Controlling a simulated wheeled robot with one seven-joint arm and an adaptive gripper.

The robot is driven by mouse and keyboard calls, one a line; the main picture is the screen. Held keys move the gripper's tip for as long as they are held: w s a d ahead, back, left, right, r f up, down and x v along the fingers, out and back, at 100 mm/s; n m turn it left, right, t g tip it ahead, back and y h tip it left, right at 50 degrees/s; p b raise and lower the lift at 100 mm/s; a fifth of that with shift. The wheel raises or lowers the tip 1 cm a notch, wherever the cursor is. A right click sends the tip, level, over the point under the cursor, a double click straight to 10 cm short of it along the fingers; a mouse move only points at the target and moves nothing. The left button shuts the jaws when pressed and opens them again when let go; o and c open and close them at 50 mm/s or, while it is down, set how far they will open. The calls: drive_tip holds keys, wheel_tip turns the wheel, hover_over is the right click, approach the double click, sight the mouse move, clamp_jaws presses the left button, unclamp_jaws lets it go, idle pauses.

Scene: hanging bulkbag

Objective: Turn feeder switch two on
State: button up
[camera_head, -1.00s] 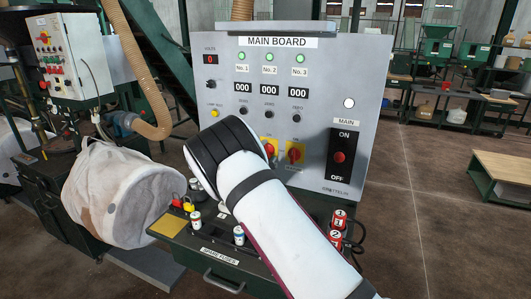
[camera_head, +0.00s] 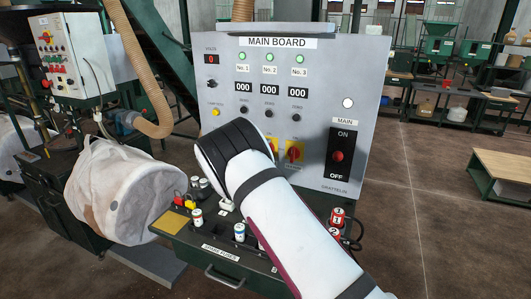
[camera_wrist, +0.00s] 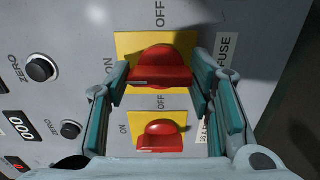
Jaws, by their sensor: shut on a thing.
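Feeder switch two (camera_wrist: 161,66) is a red rotary knob on a yellow plate, with a matching switch (camera_wrist: 160,136) below it in the wrist view. I take the upper one for number two by its place in the row. My gripper (camera_wrist: 163,82) is shut on the upper knob, one finger on each side. The knob's bar runs left to right in that view, with ON printed to its left and OFF above. In the head view my arm hides the gripper and most of switch two. Switch three (camera_head: 294,152) stays visible.
The grey main board (camera_head: 210,130) carries displays, zero knobs and a black main switch (camera_head: 340,157) to the right. A fuse drawer (camera_head: 225,262) with loose fuses juts out below.

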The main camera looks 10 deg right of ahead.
drive_tip(key=o, duration=1.2)
drive_tip(key=shift+c, duration=0.2)
drive_tip(key=v, duration=1.2)
